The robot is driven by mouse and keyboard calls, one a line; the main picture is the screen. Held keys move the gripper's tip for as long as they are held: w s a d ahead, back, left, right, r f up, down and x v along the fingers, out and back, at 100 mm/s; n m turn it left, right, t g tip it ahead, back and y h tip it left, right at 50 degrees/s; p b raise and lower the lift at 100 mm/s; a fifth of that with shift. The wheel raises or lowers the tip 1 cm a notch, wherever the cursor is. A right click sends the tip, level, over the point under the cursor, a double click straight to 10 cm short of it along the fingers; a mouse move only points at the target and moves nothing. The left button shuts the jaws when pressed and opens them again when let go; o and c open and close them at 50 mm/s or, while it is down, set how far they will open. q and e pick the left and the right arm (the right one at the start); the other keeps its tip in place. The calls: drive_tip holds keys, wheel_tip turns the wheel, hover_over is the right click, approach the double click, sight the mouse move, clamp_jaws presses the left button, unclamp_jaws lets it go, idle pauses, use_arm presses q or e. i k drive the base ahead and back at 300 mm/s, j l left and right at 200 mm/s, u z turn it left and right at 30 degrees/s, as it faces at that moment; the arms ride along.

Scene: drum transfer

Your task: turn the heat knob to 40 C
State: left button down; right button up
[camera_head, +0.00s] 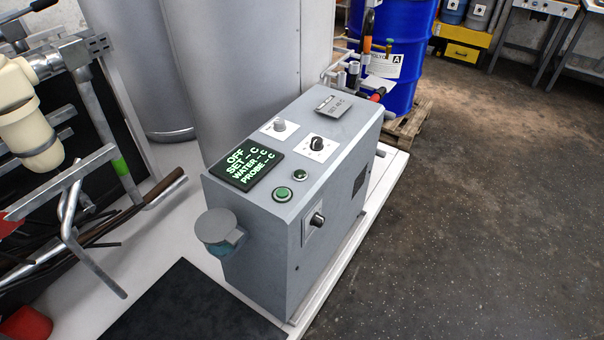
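A grey control cabinet (262,235) stands in the middle of the head view. Its tilted display (249,165) reads OFF, SET --C, WATER --C and PROBE --C in green. A black knob (317,143) sits on a white dial plate on the top. A pale grey knob (279,125) sits on another white plate to its left. A third, dark knob (317,219) is on the cabinet's side face. The dial markings are too small to read, and I cannot tell which is the heat knob. Neither of my grippers is in view.
A green button (282,194) and a smaller dark one (299,175) are beside the display. A grey-capped blue fitting (219,231) juts from the front. A blue drum (394,50) stands behind. Pipes crowd the left; the floor (480,200) at right is clear.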

sight(316, 145)
drive_tip(key=i+l, duration=0.1)
drive_tip(key=l, duration=0.25)
drive_tip(key=i+l, duration=0.15)
drive_tip(key=l, duration=0.25)
drive_tip(key=i+l, duration=0.1)
drive_tip(key=l, duration=0.25)
drive_tip(key=i+l, duration=0.1)
drive_tip(key=l, duration=0.3)
